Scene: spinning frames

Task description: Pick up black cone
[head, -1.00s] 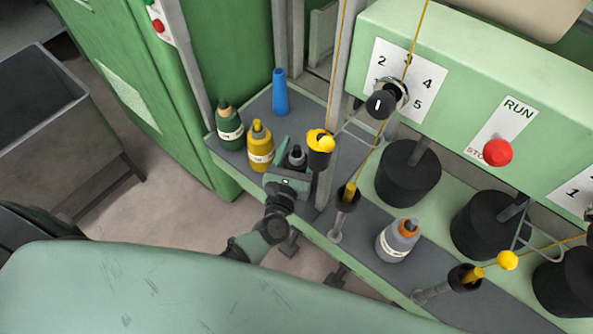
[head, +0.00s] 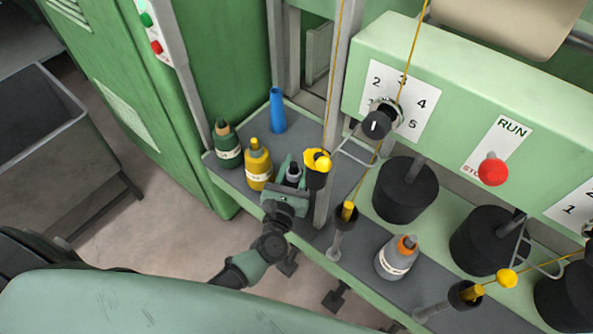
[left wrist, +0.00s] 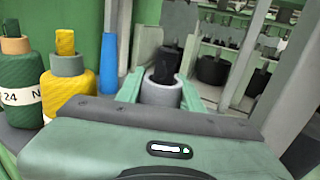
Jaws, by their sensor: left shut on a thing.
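My left gripper (head: 291,180) is at the grey shelf, its two green fingers shut on the black cone (head: 293,173). My right gripper is not in view.
A yellow cone (head: 258,166) and a green cone (head: 227,145) stand close left, with a blue tube (head: 277,110) behind. A grey post and yellow-capped guide (head: 317,160) are close right.

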